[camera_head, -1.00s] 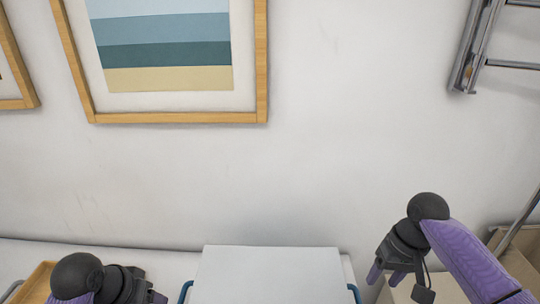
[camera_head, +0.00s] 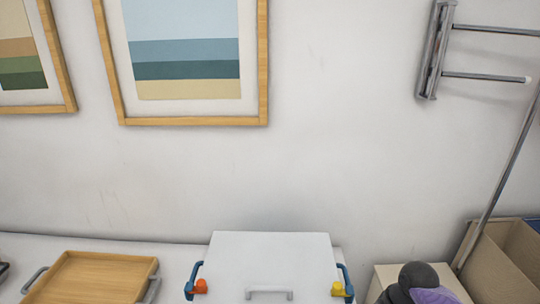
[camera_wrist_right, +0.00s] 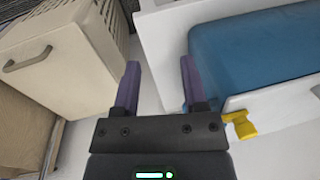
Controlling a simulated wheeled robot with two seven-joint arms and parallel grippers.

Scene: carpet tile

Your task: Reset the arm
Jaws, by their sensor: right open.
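My right arm (camera_head: 418,282) shows at the bottom right of the head view as a dark round joint and a purple link; its gripper is below the frame there. In the right wrist view my right gripper (camera_wrist_right: 160,82) is open, its two purple fingers apart with nothing between them. My left gripper is not in the head view.
A white-lidded box (camera_head: 270,262) with blue handles stands at bottom centre. A wooden tray (camera_head: 92,278) with grey handles lies left of it. A cardboard box (camera_head: 505,262) is at right. A light cabinet (camera_wrist_right: 70,60) with a handle is left of the right fingers. Framed pictures (camera_head: 190,124) hang on the wall.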

